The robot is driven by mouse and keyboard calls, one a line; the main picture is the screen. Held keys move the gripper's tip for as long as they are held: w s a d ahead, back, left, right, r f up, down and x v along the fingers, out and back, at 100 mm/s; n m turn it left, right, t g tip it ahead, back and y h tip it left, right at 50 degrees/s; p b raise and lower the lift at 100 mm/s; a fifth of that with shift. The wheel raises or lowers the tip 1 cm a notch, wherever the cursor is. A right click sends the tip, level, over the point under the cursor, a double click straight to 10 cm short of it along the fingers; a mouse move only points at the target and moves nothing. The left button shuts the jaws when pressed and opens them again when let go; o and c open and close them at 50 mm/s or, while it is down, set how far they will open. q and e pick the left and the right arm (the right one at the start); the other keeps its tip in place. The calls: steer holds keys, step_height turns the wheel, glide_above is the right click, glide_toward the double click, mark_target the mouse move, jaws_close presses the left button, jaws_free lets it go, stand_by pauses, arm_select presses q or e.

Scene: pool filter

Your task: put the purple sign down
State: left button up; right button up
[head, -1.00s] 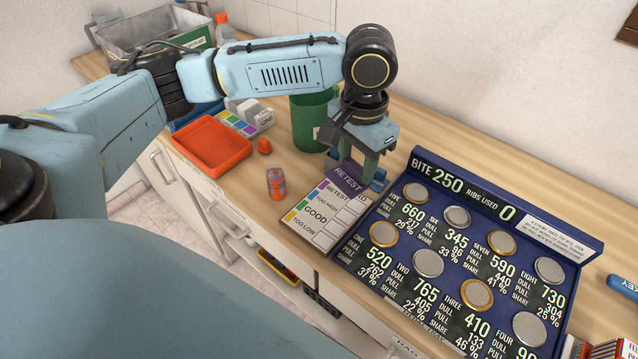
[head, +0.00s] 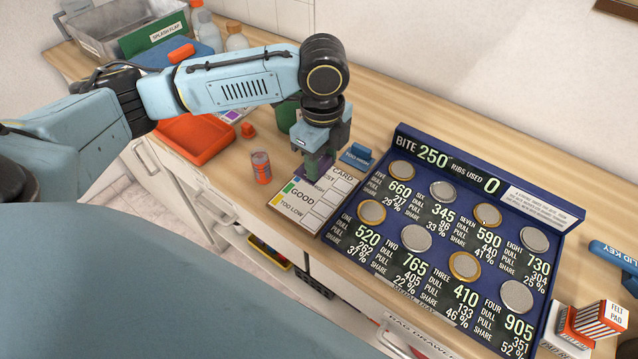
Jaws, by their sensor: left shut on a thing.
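My left gripper (head: 316,170) points down over the far part of the white test card (head: 304,206), which has coloured strips and the words GOOD and TOO LOW. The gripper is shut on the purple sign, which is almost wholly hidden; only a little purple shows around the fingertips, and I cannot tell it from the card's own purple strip. I cannot tell whether the sign touches the card. A blue TOO HIGH sign (head: 357,156) stands just right of the gripper, apart from it. My right gripper is not in view.
A dark blue board (head: 398,148) with several round discs fills the right side of the counter. A red tray (head: 196,137) and a green container (head: 288,115) are further left. Bare counter lies behind the board.

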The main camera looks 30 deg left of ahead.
mark_target(322, 163)
arm_select(q)
step_height(322, 163, down, 8)
steer(key=shift+r+b, duration=0.25)
steer(key=shift+b, duration=0.35)
steer(key=shift+f, duration=0.15)
steer(key=shift+f, duration=0.15)
steer(key=o, duration=1)
step_height(322, 163, up, 12)
steer(key=shift+r+p, duration=0.2)
steer(key=shift+p, duration=0.8)
steer(key=shift+s, duration=0.1)
